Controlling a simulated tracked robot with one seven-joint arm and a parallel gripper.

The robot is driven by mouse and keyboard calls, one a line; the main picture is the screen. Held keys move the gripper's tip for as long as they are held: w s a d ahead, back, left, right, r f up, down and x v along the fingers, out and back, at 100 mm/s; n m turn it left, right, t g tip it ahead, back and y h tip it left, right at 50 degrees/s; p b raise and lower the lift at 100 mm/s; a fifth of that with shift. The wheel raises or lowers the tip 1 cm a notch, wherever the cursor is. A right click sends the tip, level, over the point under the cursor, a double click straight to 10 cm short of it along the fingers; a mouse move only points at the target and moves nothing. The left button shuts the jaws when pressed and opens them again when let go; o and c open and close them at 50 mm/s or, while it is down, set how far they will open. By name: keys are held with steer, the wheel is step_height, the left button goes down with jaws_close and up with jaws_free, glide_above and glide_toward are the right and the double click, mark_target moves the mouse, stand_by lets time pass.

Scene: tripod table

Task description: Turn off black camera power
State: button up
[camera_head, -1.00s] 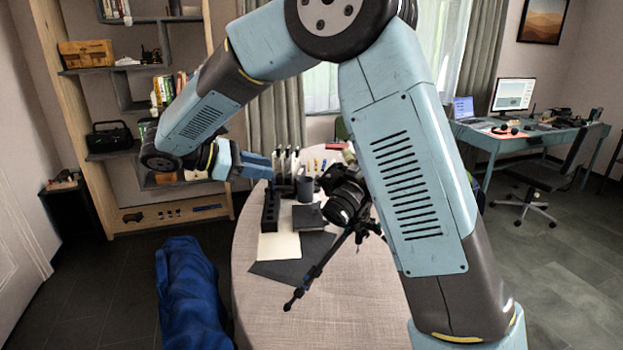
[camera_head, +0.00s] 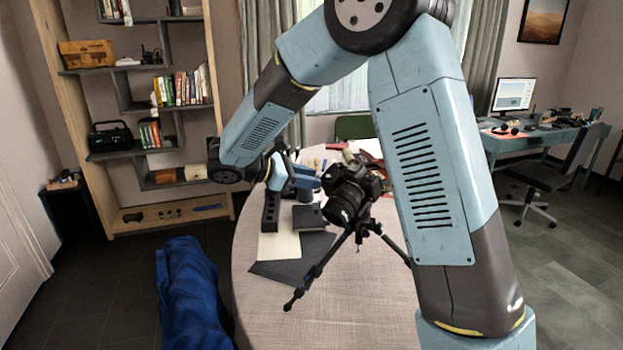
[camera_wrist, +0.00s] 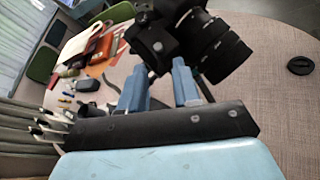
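The black camera (camera_head: 351,190) sits on a black tripod (camera_head: 365,229) on the round table, its lens facing toward the front left. In the wrist view the camera (camera_wrist: 165,42) is at the top, just past my fingertips, with its lens (camera_wrist: 222,52) pointing right. My gripper (camera_head: 316,185) is beside the camera on its left. In the wrist view my gripper (camera_wrist: 160,82) has its two blue fingers apart with a gap between them and nothing held. I cannot tell whether a finger touches the camera. The power switch cannot be made out.
The table (camera_head: 330,320) is bare toward the front. A black holder block (camera_head: 270,212), a dark box (camera_head: 309,217) and papers (camera_head: 280,246) lie left of the tripod. Several small items (camera_wrist: 90,55) lie behind the camera. A blue-draped object (camera_head: 190,295) stands left of the table.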

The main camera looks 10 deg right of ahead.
steer(key=shift+w+d+f, duration=0.1)
steer(key=shift+d+f, duration=0.05)
steer(key=shift+d, duration=0.2)
jaws_close()
